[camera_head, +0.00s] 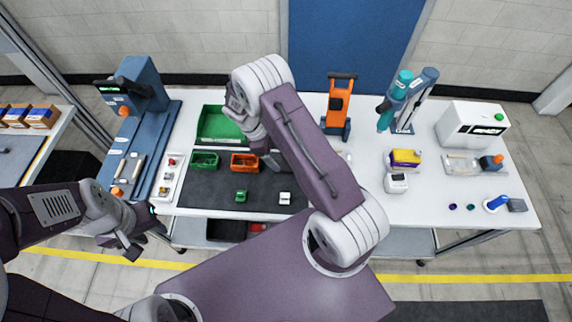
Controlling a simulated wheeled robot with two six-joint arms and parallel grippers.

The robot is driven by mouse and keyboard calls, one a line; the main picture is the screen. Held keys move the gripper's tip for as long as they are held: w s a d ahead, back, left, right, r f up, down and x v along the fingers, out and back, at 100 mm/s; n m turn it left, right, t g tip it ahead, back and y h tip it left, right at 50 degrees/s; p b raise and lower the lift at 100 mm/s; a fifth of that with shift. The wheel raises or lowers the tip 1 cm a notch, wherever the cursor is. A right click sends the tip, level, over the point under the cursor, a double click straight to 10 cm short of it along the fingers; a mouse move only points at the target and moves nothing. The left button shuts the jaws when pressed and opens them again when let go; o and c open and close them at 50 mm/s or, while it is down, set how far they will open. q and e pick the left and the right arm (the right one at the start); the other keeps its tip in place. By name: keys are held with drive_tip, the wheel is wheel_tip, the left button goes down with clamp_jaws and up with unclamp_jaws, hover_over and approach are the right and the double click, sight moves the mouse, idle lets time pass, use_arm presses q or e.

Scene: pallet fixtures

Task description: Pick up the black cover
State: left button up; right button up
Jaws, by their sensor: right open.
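I cannot clearly make out a black cover in this view. A dark grey mat (215,188) lies on the white table, with a small green part (241,196) and a small white part (285,198) on it. My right gripper (271,160) is over the back of the mat, beside the orange bin (244,162). It is open, but my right arm hides much of it and part of the table. My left gripper (146,244) hangs low in front of the table's left front edge, away from the parts. Its jaws are too unclear to read.
An orange stand (338,105), a teal tool (394,100) and a white box machine (471,126) stand at the back. A black tray (226,231) is on the shelf below.

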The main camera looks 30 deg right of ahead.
sight(283, 166)
drive_tip(key=f, duration=0.1)
drive_tip(key=d+f, duration=0.1)
drive_tip(key=shift+w+d+f+p, duration=0.25)
drive_tip(key=shift+w+f+p, duration=0.05)
drive_tip(key=shift+w+f, duration=0.1)
drive_tip(key=shift+s+d+f+p, duration=0.1)
drive_tip(key=shift+s+p, duration=0.1)
drive_tip(key=shift+p, duration=0.15)
drive_tip(key=p+x, duration=0.2)
drive_tip(key=x, duration=0.1)
drive_tip(key=shift+s+f, duration=0.25)
drive_tip(key=shift+s, duration=0.15)
drive_tip(key=shift+w+d+f, duration=0.1)
drive_tip(key=shift+f, duration=0.25)
drive_tip(key=shift+w+d+f, duration=0.1)
drive_tip(key=shift+w+f, duration=0.05)
drive_tip(key=shift+f, duration=0.05)
drive_tip(key=shift+r, duration=0.15)
drive_tip(key=c, duration=1.4)
use_arm(q)
drive_tip(key=r, duration=0.3)
drive_tip(key=shift+w+d+r, duration=0.2)
drive_tip(key=shift+w+r, duration=0.15)
drive_tip(key=shift+w, duration=0.05)
use_arm(e)
drive_tip(key=shift+c, duration=0.2)
use_arm(q)
drive_tip(key=shift+w+f, duration=0.1)
drive_tip(key=shift+f, duration=0.05)
